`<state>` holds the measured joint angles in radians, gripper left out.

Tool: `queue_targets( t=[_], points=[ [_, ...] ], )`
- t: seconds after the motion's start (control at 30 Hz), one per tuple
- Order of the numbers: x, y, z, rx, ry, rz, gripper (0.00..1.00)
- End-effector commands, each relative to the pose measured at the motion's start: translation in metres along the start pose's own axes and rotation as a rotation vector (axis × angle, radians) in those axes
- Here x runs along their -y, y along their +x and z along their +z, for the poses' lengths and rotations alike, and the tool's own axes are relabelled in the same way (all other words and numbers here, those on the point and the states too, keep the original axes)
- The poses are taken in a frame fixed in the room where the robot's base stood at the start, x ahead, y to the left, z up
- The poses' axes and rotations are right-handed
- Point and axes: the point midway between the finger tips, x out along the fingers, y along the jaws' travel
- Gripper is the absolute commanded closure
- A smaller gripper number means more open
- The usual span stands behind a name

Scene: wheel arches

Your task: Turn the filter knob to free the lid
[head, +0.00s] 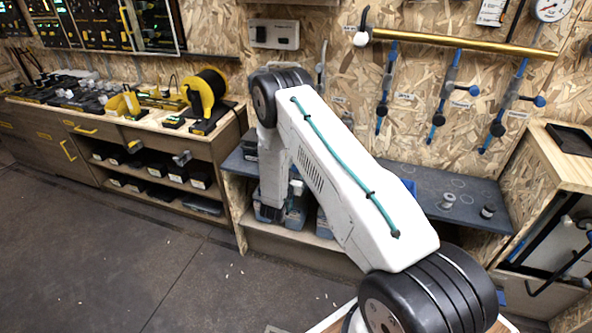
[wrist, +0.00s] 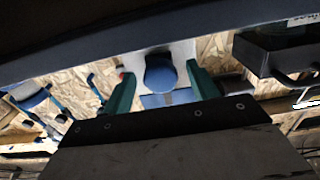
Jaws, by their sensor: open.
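In the wrist view, a round blue knob (wrist: 160,74) sits in front of a white housing (wrist: 181,48). I take it for the filter knob. The two green fingers of my gripper (wrist: 161,82) stand apart, one on each side of the knob, with visible gaps between them and it. A dark plate of my gripper covers the lower part of that view. The lid cannot be made out. In the head view my arm reaches down to the shelf unit and hides much of the area around the gripper, so the knob cannot be picked out there.
Blue-grey bins (head: 296,216) stand on the shelf below the dark worktop (head: 425,182). Small round parts (head: 449,200) sit on that worktop. Blue-handled valves hang from a brass pipe (head: 460,43) on the wall. A yellow reel (head: 205,92) stands on the left bench. The floor is clear at the lower left.

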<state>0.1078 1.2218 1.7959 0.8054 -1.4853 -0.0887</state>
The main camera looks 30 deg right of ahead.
Motion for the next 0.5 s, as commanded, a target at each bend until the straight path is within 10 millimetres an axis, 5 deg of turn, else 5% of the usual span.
queue_targets(
  t=[0.37,0.5],
  points=[
    [0.0,0.01,-0.0001,0.001,-0.001,-0.001,0.41],
    [0.0001,0.0098,-0.0002,0.001,-0.001,-0.001,0.74]
  ],
)
